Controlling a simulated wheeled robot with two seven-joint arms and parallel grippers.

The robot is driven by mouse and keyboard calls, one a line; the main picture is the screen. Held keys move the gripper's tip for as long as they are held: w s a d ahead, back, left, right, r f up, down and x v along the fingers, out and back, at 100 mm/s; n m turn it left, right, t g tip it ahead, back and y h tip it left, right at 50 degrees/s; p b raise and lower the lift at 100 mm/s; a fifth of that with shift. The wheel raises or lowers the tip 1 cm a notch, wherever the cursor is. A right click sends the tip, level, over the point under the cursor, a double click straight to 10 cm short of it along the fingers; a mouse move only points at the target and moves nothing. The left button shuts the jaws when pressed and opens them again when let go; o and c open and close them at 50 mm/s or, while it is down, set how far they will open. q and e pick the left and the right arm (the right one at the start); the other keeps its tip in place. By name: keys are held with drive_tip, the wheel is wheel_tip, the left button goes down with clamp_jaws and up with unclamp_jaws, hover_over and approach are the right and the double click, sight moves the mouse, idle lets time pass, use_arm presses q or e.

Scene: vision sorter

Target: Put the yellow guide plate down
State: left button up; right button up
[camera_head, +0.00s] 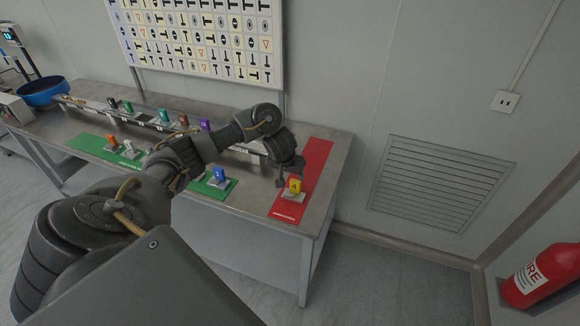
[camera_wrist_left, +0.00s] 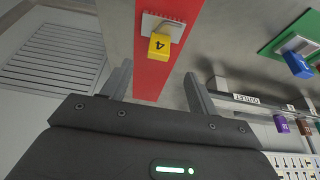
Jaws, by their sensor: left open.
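The yellow guide plate (camera_head: 294,188) stands on a grey base on the red mat (camera_head: 318,160) at the right end of the table. In the left wrist view the yellow plate (camera_wrist_left: 168,46), marked 4, sits on its light base over the red strip (camera_wrist_left: 150,80). My left gripper (camera_head: 287,184) is just behind it in the head view. In the left wrist view its two fingers (camera_wrist_left: 157,86) are spread wide with nothing between them, and the plate lies beyond their tips. My right gripper is in neither view.
A blue plate (camera_head: 220,174) stands on a green mat left of the red one. A rail (camera_head: 150,120) with several coloured plates runs along the back. The red mat's far part is clear.

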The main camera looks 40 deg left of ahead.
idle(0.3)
